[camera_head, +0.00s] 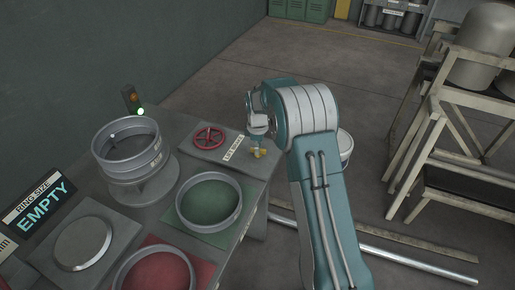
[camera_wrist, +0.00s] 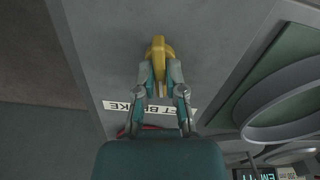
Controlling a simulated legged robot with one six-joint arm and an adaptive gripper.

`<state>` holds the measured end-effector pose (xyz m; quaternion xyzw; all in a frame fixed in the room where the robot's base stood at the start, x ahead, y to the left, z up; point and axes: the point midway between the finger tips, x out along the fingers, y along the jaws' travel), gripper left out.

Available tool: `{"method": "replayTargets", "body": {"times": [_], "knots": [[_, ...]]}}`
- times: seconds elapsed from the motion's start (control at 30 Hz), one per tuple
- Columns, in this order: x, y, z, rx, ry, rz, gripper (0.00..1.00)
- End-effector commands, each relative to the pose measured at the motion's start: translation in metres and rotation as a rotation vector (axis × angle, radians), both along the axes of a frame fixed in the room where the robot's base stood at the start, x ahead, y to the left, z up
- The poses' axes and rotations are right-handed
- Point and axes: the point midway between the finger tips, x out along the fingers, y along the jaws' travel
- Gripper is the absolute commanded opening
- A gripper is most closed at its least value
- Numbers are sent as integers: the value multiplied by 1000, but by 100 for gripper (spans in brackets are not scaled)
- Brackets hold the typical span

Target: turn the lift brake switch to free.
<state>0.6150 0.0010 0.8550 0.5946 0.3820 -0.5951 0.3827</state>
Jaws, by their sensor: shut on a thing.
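The lift brake switch is a small yellow knob (camera_head: 257,152) near the right edge of the workbench, beside the "LIFT BRAKE" label (camera_head: 232,148). The switch shows in the wrist view (camera_wrist: 158,48) between my fingertips, with the label (camera_wrist: 150,108) partly covered by the fingers. My gripper (camera_wrist: 159,78) is shut on the switch from above. In the head view my gripper (camera_head: 257,142) is partly hidden by my arm. No free or locked marking can be read on the switch.
A red handwheel (camera_head: 208,138) sits left of the label. A green-floored ring tray (camera_head: 208,221), a metal ring on a stand (camera_head: 127,150) and an "EMPTY" display (camera_head: 42,205) share the bench. A small lamp post (camera_head: 132,100) glows green. Wooden racks stand right.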

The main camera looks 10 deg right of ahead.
Motion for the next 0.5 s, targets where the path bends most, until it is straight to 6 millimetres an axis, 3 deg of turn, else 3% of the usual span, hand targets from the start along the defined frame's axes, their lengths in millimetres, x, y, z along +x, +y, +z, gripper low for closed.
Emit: {"method": "replayTargets", "body": {"times": [0.5], "knots": [[1, -1, -1, 0, -3, -488, 0]]}}
